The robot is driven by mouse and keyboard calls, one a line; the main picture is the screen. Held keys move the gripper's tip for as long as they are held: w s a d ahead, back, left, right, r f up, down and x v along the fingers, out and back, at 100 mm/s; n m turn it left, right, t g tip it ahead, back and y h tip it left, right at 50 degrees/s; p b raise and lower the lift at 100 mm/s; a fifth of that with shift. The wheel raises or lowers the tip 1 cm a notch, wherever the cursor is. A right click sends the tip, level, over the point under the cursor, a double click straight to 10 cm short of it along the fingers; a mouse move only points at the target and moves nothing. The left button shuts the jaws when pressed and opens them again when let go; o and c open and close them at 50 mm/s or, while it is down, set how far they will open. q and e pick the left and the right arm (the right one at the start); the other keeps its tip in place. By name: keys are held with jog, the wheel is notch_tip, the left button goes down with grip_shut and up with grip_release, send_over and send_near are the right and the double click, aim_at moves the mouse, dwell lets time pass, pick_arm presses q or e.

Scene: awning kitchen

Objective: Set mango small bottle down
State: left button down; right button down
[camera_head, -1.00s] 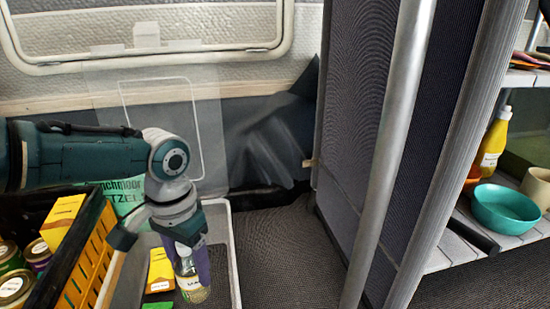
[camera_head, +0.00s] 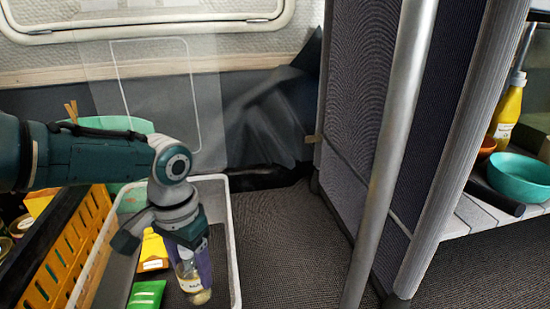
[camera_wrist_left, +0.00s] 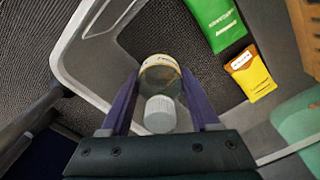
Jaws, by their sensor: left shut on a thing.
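The mango small bottle (camera_head: 191,279) is a clear bottle with a pale yellow bottom and a label. My left gripper (camera_head: 203,263) is shut on it and holds it upright inside a light grey bin (camera_head: 235,246). In the left wrist view the bottle (camera_wrist_left: 160,78) sits between the purple fingers of the gripper (camera_wrist_left: 163,100), its white cap towards the camera. Whether its base touches the bin floor I cannot tell. My right gripper is not in view.
A yellow packet (camera_head: 152,250) and a green packet (camera_head: 147,294) lie in the bin beside the bottle. A yellow crate (camera_head: 75,246) stands left of it. A metal pole (camera_head: 389,150) and a shelf with a teal bowl (camera_head: 518,178) are at the right.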

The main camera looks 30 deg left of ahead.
pick_arm(q)
jog(key=shift+f, duration=0.5)
jog(key=shift+c, duration=0.6)
grip_release()
